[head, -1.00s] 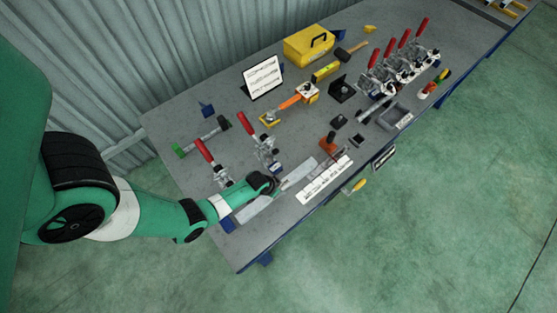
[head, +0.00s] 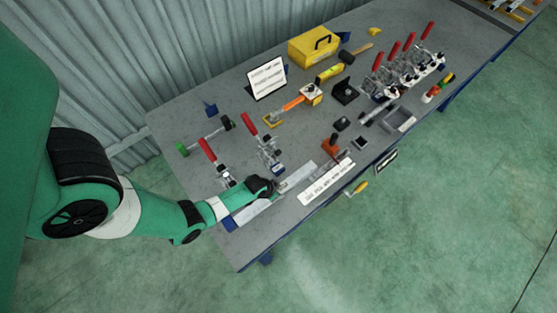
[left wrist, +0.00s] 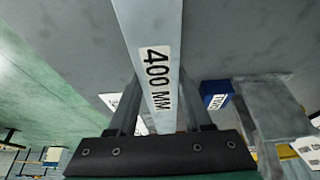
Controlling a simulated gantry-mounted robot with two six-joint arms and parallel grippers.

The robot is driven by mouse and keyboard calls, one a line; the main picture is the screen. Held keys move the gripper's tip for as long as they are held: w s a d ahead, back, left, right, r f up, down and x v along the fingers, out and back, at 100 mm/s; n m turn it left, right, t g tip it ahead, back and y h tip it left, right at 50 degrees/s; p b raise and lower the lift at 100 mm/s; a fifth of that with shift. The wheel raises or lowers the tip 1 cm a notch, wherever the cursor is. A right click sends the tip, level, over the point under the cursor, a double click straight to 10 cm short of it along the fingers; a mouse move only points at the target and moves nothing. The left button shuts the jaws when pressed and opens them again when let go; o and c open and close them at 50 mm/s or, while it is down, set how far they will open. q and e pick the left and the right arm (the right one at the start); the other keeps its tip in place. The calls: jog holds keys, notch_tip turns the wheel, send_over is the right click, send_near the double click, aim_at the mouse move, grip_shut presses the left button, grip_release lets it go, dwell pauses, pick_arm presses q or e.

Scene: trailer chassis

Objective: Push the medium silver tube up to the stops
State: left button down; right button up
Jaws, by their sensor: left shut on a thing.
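A silver tube with a "400 MM" label (left wrist: 157,75) runs between the two fingers of my left gripper (left wrist: 158,105) in the left wrist view. In the head view, a long silver bar (head: 297,178) lies along the front left part of the bench, and my left gripper (head: 265,188) is over it, low near the bench top. The gripper is shut on the tube. The gripper hides part of the bar. Two red-handled toggle clamps (head: 266,146) stand behind it. I cannot make out the stops or whether the tube touches them. My right gripper is not in view.
A white ruled strip (head: 326,183) lies along the bench front edge, just right of the bar. An orange-handled tool (head: 330,146) stands beyond it. A blue block (left wrist: 216,95) shows beside the tube. A row of red-handled clamps (head: 405,68) stands at the back right.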

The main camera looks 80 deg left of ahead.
pick_arm(q)
jog(key=shift+s+d, duration=0.15)
jog(key=shift+s, duration=0.1)
dwell(0.3)
jog(key=shift+s+a, duration=0.3)
jog(key=shift+a, duration=0.35)
jog(key=shift+s+a, duration=0.25)
jog(key=shift+a, duration=0.35)
jog(key=shift+s+a, duration=0.3)
jog(key=shift+a, duration=0.35)
dwell(0.5)
jog(key=c, duration=0.8)
grip_release()
jog(key=o, duration=0.5)
jog(key=shift+s+a, duration=0.15)
jog(key=shift+s, duration=0.05)
jog(key=shift+o, duration=0.3)
jog(key=shift+w, duration=0.1)
